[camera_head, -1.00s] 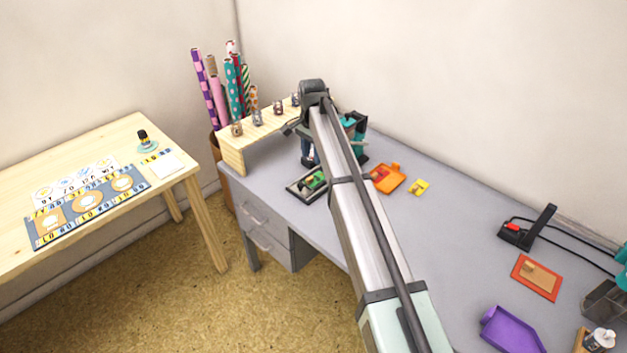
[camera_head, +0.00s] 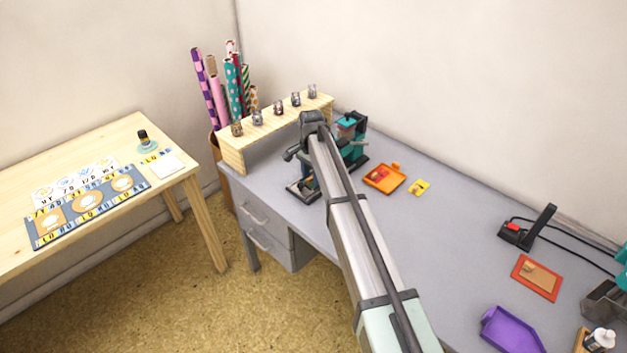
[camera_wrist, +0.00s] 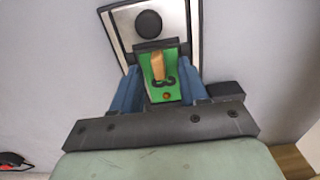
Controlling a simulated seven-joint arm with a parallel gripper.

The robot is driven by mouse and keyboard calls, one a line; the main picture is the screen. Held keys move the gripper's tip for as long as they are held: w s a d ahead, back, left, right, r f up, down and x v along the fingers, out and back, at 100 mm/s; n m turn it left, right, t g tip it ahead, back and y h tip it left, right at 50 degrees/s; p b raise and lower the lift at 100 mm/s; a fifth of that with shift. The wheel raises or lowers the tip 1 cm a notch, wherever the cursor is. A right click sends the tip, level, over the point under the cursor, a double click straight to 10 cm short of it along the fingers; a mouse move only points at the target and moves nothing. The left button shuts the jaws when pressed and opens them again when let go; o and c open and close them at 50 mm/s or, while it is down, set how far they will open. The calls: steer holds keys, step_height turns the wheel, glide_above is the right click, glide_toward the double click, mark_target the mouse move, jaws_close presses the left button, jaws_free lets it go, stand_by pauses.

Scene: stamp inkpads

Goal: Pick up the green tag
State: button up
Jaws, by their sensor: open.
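The green tag (camera_wrist: 163,89), with a wooden-coloured piece and dark markings on it, shows in the wrist view between the two blue fingers of my gripper (camera_wrist: 160,78). It lies at the near end of a dark-framed, pale plate (camera_wrist: 116,27) bearing a black round spot. My gripper is open, with one finger on each side of the tag; I cannot tell whether they touch it. In the head view my gripper (camera_head: 307,182) is low over the dark plate (camera_head: 294,193) and hides most of the tag.
A wooden shelf (camera_head: 233,154) with several small stamps stands behind my gripper.

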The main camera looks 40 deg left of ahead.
steer(key=shift+c, duration=0.4)
jaws_close()
steer(key=shift+r, duration=0.1)
